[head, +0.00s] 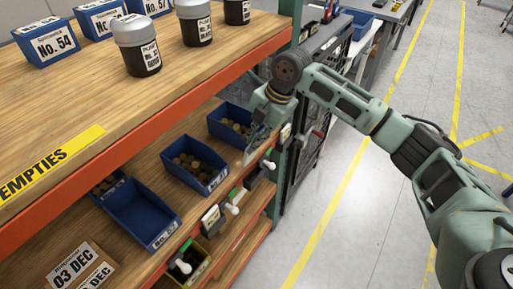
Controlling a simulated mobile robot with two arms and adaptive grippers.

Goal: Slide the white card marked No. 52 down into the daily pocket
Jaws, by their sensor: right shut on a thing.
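My right gripper (258,133) is at the lower shelf's front edge, beside the far blue bin. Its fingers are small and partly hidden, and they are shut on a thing. A small white piece (251,156) at the fingertips looks like the white card, but its number is too small to read. Small holders with white and green faces (210,215) line the shelf's front edge. I cannot tell which of them is the daily pocket. My left gripper is not in view.
Blue bins (140,213) stand on the lower shelf, some holding brown round pieces. The orange beam (150,112) of the upper shelf runs above them. Lidded jars (137,45) and blue bins stand on the upper shelf. White knobs (233,209) stick out at the front. The floor at right is clear.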

